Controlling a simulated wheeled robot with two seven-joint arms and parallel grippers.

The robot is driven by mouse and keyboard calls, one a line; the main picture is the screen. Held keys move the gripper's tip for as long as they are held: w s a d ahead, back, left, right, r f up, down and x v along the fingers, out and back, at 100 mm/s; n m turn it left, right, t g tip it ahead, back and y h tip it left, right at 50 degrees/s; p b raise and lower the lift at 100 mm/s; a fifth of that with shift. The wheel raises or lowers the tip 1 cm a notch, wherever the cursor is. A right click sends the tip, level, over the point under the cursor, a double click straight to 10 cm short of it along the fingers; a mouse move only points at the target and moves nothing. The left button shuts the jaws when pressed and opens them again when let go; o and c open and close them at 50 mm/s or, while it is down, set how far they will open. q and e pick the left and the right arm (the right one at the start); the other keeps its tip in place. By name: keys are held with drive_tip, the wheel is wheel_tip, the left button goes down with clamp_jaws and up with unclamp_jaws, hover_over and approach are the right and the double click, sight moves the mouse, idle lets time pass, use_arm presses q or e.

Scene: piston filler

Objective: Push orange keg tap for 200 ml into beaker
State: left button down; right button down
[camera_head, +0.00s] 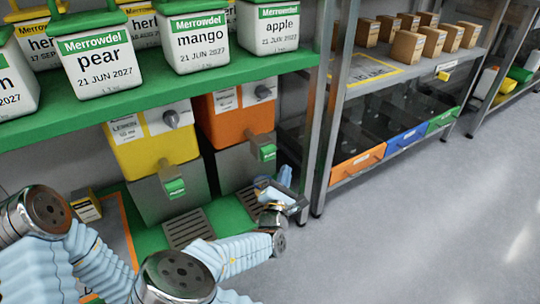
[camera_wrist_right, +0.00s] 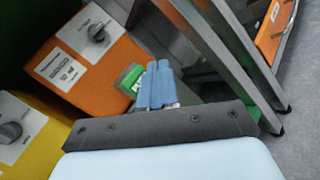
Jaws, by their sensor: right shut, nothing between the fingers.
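The orange keg (camera_head: 225,112) stands on the green-lit shelf area right of a yellow keg, with a grey dial on its front. Its green tap (camera_head: 267,152) sticks out at the front, and the orange keg also shows in the right wrist view (camera_wrist_right: 108,62). My right gripper (camera_head: 285,176) is in front of and just below the tap, at its right. In the right wrist view its blue fingers (camera_wrist_right: 157,82) are together and empty, beside the green tap (camera_wrist_right: 130,80); I cannot tell whether they touch it. I cannot make out a beaker. My left gripper is not in view.
The yellow keg (camera_head: 155,145) with its own green tap (camera_head: 175,188) stands at the left. Drip grates (camera_head: 188,229) lie in front. Labelled tubs fill the green shelf (camera_head: 200,80) above. A metal rack post (camera_head: 325,150) stands close right of my gripper.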

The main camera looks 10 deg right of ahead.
sight(269, 154)
idle(0.8)
drive_tip(key=s+p, duration=0.2)
drive_tip(key=p, duration=0.1)
drive_tip(key=s+d+p, duration=0.1)
drive_tip(key=p, duration=0.2)
drive_tip(key=shift+s+d, duration=0.15)
drive_tip(key=shift+s, duration=0.2)
drive_tip(key=shift+w, duration=0.1)
drive_tip(key=w+a, duration=0.3)
drive_tip(key=w, duration=0.5)
drive_tip(key=shift+b, duration=0.4)
drive_tip(key=shift+w, duration=0.15)
idle(1.4)
